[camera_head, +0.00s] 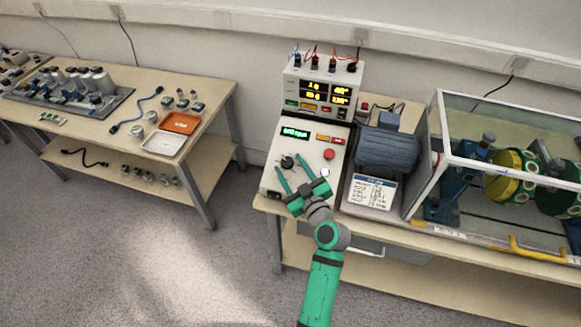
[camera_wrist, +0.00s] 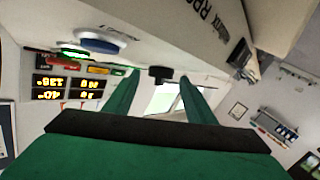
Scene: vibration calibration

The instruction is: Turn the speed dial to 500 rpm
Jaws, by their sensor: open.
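The speed dial (camera_head: 287,162) is a black round knob on the sloping white control panel (camera_head: 272,182) in the head view. A small green-lit display (camera_head: 295,133) sits above it; its digits are too small to read. My green gripper (camera_head: 293,167) is open, with its two fingers reaching over the panel towards the dial. In the wrist view, the black dial (camera_wrist: 160,73) shows between the open fingertips (camera_wrist: 158,77). I cannot tell whether either finger touches it. The dial's pointer setting cannot be read.
A red button (camera_head: 329,155) and a pale button (camera_head: 325,173) lie right of the dial. A power supply (camera_head: 322,85) stands behind the panel. A grey motor (camera_head: 388,150) and a clear-walled enclosure (camera_head: 432,150) stand to the right. Open floor separates the left bench (camera_head: 215,88).

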